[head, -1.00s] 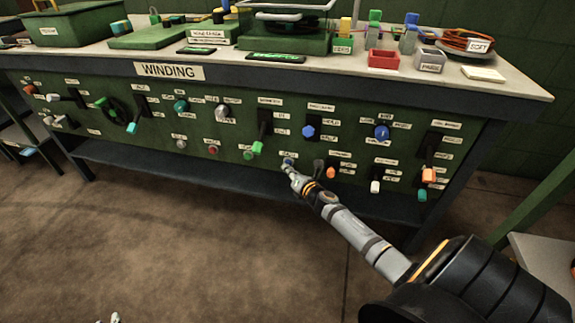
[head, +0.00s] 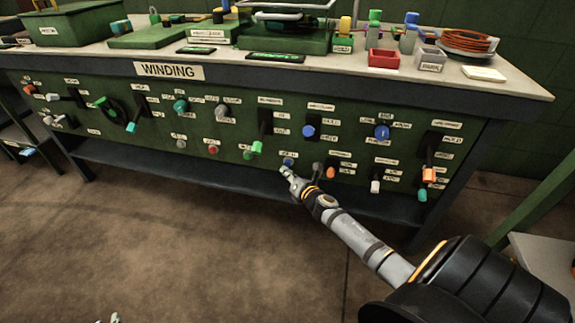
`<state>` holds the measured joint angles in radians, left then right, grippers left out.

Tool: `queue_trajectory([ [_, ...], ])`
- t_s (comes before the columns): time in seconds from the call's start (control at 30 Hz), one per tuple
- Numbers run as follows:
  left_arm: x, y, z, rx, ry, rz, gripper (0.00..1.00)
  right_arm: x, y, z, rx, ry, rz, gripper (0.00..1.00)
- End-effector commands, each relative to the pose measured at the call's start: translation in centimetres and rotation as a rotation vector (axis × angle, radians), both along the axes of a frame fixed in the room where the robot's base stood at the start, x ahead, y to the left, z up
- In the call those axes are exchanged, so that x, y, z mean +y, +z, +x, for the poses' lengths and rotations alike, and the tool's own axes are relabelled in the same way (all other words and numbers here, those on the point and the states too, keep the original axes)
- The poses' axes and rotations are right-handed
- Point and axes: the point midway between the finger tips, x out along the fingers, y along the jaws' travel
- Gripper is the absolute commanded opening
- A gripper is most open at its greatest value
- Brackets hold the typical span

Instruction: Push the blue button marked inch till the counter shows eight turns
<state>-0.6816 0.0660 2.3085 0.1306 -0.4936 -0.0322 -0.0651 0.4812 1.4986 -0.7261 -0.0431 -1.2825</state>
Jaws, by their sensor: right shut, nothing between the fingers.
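A small blue button (head: 288,162) sits low on the green front panel under a small label too blurred to read. My right gripper (head: 285,171) is shut and empty, with its tip just below the button. A sliver of dark panel seems to show between them, so they look apart. Two dark counter displays with green digits lie on the bench top, a larger one (head: 275,57) and a smaller one (head: 196,50). Their digits are too small to read. My left gripper is not clearly visible; only a small pale tip shows at the bottom left edge.
A red button (head: 213,150) is further left. A dark shelf (head: 200,175) runs below the panel. The floor in front is clear.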

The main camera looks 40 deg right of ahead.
Motion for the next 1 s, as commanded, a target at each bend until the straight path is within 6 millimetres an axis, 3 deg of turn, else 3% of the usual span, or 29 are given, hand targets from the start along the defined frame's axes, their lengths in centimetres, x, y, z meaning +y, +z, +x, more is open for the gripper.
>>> queue_trajectory([
  [0.5, 0.0, -0.2, 0.0, -0.001, 0.000, 0.001, 0.22, 3.5, 0.0, -3.0, 0.000, 0.001, 0.000, 0.00],
  [1.0, 0.0, -0.2, 0.0, 0.000, 0.000, 0.001, 0.22, 3.7, 0.0, -3.1, 0.000, 0.000, 0.000, 0.00],
])
